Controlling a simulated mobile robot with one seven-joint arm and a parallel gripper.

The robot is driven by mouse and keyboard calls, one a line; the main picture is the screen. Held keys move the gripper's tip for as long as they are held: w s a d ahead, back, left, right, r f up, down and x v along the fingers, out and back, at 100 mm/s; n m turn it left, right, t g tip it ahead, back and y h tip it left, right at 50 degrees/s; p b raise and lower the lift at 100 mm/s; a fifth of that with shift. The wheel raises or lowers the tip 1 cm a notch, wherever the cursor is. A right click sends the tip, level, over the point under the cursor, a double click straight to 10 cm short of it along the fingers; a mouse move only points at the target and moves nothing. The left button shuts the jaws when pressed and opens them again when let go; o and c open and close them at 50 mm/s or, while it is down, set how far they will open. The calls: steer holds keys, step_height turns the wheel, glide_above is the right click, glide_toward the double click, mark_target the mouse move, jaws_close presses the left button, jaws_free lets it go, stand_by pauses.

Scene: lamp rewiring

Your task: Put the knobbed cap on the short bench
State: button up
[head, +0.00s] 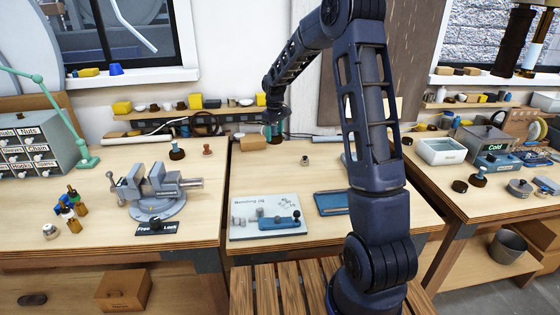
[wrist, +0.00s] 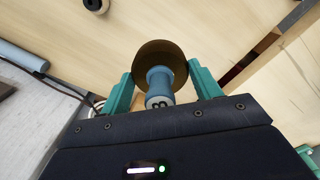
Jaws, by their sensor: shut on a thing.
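My gripper (wrist: 162,86) is shut on a knobbed cap (wrist: 158,54), with one teal finger on each side. The cap shows a round brown disc and a pale blue knob (wrist: 160,80) with a dark mark on its end. In the head view my gripper (head: 273,132) hangs over the back left of the middle bench (head: 265,180); the cap is too small to make out there. The middle bench is narrower than the left bench (head: 105,205), but I cannot tell for sure which one is the short bench.
A vise (head: 158,188) stands on the left bench. On the middle bench are a white board (head: 268,212), a blue tray (head: 332,203) and a small round part (head: 305,160). A slatted wooden surface (head: 285,290) lies in front. The middle bench's centre has bare room.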

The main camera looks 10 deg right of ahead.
step_height(320, 180, down, 13)
stand_by(0.6)
steer(key=shift+f, duration=0.15)
steer(key=o, duration=1.1)
steer(key=shift+c, duration=0.2)
